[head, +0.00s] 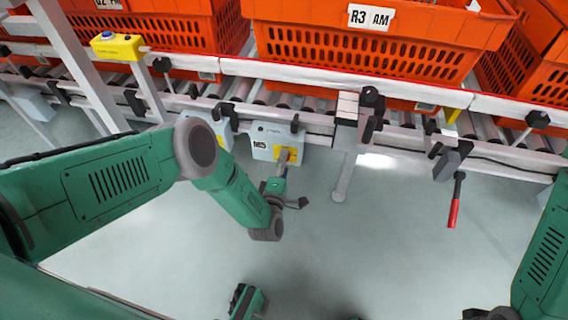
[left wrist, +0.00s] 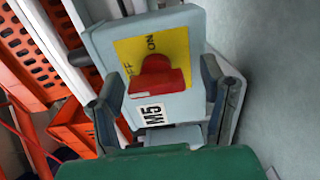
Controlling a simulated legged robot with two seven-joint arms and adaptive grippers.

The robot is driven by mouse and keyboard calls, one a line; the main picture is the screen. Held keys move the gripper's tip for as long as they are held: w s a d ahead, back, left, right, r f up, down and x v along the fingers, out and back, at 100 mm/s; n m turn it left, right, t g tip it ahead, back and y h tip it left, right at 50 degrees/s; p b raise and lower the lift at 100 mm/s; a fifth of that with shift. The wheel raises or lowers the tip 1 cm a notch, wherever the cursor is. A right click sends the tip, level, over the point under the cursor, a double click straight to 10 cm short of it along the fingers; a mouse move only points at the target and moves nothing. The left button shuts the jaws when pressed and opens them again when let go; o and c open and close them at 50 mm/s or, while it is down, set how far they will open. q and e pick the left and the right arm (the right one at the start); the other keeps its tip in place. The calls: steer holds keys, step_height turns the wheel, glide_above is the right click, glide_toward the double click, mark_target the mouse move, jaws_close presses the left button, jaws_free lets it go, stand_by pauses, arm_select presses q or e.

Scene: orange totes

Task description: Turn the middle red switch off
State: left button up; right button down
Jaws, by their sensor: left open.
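A red rotary switch (left wrist: 158,80) sits on a yellow plate (left wrist: 178,48) marked ON and OFF. The plate is on a grey box (left wrist: 98,42) labelled M5. The M5 box also shows in the head view (head: 262,140), below the conveyor rail, with my left gripper (head: 284,174) in front of its yellow plate. In the left wrist view, my left gripper (left wrist: 160,93) is open, one finger on each side of the switch. I see no clear contact with the switch. Its exact on or off setting is hard to read. My right gripper is not clearly visible.
Another grey box (head: 208,127) stands left of M5, partly behind my left arm. Orange totes (head: 375,52) rest on the rollers above. A yellow button box (head: 118,46) is at upper left. A red-handled lever (head: 455,205) hangs at right. The floor below is clear.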

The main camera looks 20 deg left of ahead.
arm_select(q)
steer(key=s, duration=1.2)
steer(key=shift+d, duration=0.45)
steer(key=s+a+r+m+g, duration=0.3)
steer(key=s+a+m+g, duration=0.1)
steer(key=s+m+g, duration=0.3)
steer(key=s+a+r+m+g+h, duration=0.1)
steer(key=s+a+r+m+g, duration=0.1)
steer(key=s+a+m+g, duration=0.6)
steer(key=s+a+r+m+g, duration=0.1)
steer(key=s+r+m+g, duration=0.3)
steer(key=s, duration=0.6)
step_height(320, 180, up, 15)
steer(key=t+p, duration=0.1)
steer(key=p, duration=1.7)
steer(key=shift+w+r+m+t, duration=0.15)
steer(key=shift+w+m+t, duration=0.1)
steer(key=shift+m+t, duration=0.05)
